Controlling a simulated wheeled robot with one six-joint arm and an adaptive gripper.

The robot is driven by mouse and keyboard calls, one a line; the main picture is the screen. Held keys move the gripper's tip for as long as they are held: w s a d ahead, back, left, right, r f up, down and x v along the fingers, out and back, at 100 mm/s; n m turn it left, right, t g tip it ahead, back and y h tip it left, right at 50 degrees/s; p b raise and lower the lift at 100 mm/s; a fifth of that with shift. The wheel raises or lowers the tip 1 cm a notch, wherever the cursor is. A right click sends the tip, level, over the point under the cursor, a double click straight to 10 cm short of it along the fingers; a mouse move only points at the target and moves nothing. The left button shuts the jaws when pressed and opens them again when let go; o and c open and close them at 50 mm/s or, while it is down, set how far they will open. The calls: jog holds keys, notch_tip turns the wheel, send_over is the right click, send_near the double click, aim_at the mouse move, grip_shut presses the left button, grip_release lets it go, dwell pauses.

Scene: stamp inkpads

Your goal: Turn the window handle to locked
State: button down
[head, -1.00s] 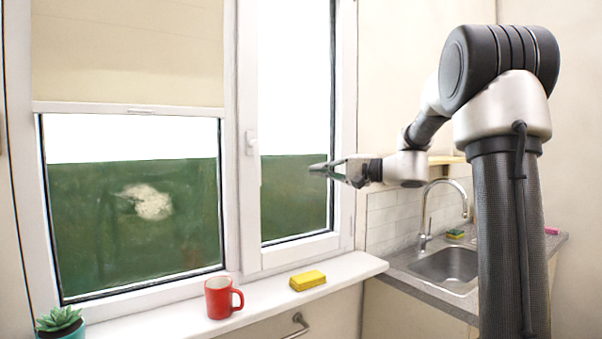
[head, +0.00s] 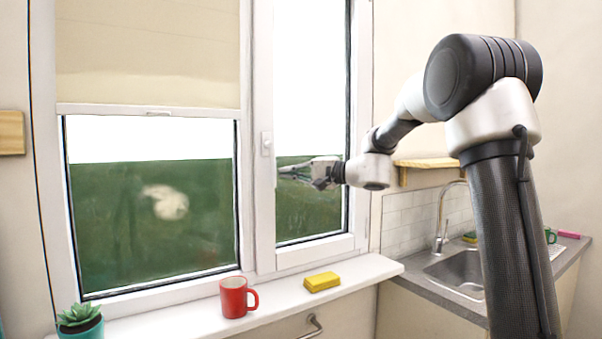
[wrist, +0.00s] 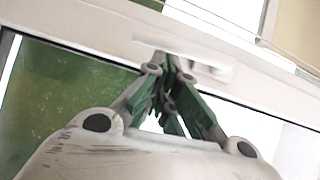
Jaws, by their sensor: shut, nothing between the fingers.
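The white window handle (head: 266,144) is on the left upright of the right-hand window sash (head: 262,220). Its lever looks roughly in line with that upright, pointing down, though its lower part is hard to make out. My gripper (head: 282,170) is shut and empty, with its tips close to the lever's right side. In the wrist view the tips of my gripper (wrist: 170,62) overlap the white handle (wrist: 217,71) and hide part of it. I cannot tell whether they touch it.
A red mug (head: 234,298), a yellow sponge (head: 321,282) and a potted succulent (head: 79,318) stand on the sill (head: 370,270) below. A blind (head: 150,55) covers the upper left pane. A sink (head: 460,270) and wooden shelf (head: 428,164) are to the right.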

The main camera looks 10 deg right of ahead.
jog(key=shift+a, duration=0.1)
jog(key=shift+s+a+f, duration=0.2)
jog(key=shift+a, duration=0.5)
